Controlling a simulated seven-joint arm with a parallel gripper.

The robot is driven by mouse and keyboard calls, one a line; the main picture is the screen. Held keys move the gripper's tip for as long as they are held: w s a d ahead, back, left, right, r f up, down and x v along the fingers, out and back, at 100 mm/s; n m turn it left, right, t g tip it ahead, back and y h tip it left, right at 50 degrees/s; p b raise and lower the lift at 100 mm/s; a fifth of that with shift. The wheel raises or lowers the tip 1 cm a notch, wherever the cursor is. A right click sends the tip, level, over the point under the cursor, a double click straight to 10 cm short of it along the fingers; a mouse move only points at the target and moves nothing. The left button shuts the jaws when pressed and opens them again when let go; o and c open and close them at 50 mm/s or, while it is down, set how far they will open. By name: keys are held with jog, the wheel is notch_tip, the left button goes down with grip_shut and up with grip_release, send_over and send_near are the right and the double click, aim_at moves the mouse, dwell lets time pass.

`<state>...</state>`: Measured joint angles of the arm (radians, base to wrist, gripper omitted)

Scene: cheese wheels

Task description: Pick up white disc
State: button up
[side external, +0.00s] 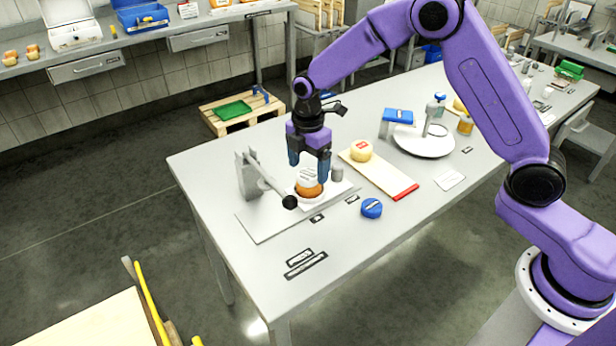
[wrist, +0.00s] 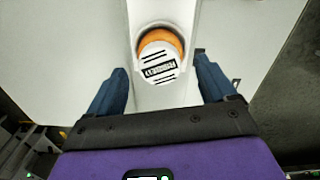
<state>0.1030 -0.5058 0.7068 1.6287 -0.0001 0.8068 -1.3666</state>
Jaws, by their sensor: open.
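The white disc (wrist: 158,65), with black print, lies on top of an orange cheese wheel (wrist: 161,38) in the wrist view. In the side external view the disc (side external: 308,174) shows between my fingers, above the orange wheel (side external: 309,188). In the wrist view the two fingertips (wrist: 158,72) stand on either side of the disc, with a gap on both sides.
The grey press stand (side external: 246,174) and its lever (side external: 270,182) stand close left of my gripper. To the right are a board (side external: 385,177) with a pale cheese wheel (side external: 361,150), a blue round thing (side external: 371,208) and a white turntable (side external: 423,143). The table's front left is mostly clear.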

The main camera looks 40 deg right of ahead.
jog(key=shift+f, duration=0.95)
jog(key=c, duration=1.2)
jog(key=shift+r, duration=0.1)
